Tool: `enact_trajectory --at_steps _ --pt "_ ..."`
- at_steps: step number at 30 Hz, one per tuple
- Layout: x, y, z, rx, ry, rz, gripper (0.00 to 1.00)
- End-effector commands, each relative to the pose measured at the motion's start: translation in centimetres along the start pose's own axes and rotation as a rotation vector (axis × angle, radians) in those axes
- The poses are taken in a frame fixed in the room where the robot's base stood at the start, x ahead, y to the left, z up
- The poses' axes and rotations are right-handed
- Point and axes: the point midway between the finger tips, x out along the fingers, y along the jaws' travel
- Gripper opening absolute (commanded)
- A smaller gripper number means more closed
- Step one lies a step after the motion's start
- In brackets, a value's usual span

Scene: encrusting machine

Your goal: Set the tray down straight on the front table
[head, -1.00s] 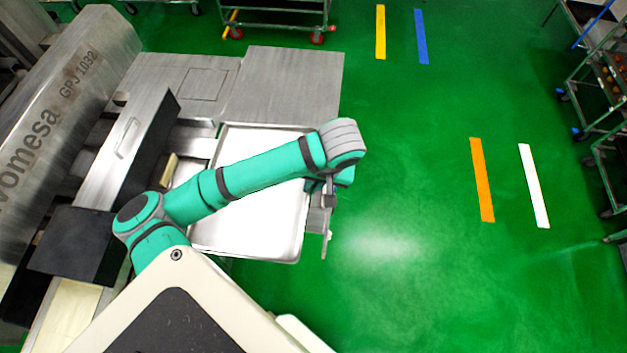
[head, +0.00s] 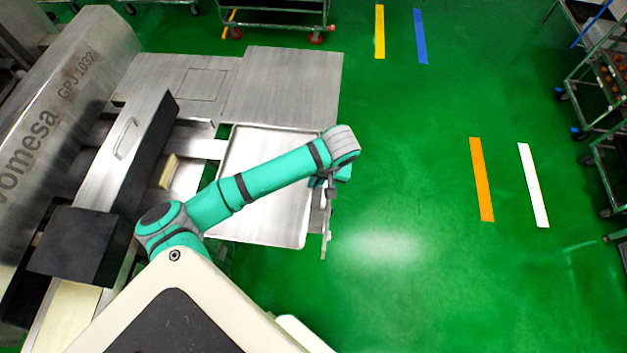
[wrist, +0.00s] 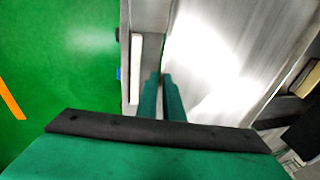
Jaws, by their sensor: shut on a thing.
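The tray (head: 262,221) is a shallow, shiny metal rectangle with a raised rim. In the head view it lies under my forearm, over the front table area beside the machine, and looks roughly flat. It also fills the right middle of the wrist view (wrist: 215,75). My gripper (wrist: 162,78) is shut on the tray's right rim as seen in the head view; both green fingers close together at that edge. In the head view my wrist hides most of the gripper. The tray hides the table surface beneath it, so I cannot tell whether they touch.
The encrusting machine (head: 75,100) stands at the left, with a flat metal top (head: 283,88) beyond the tray. Wheeled racks (head: 605,85) stand at far right.

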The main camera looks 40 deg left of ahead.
Motion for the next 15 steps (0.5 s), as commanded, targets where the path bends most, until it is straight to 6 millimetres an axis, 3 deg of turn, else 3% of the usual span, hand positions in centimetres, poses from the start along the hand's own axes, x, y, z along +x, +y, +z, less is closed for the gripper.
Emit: enact_trajectory --at_steps 3,6,15 --pt "-0.03 -0.20 -0.03 -0.003 0.000 -0.001 0.00" --pt "0.04 -0.31 -0.02 -0.005 -0.001 0.000 0.26" --pt "-0.01 -0.39 0.01 -0.008 -0.002 0.000 0.26"
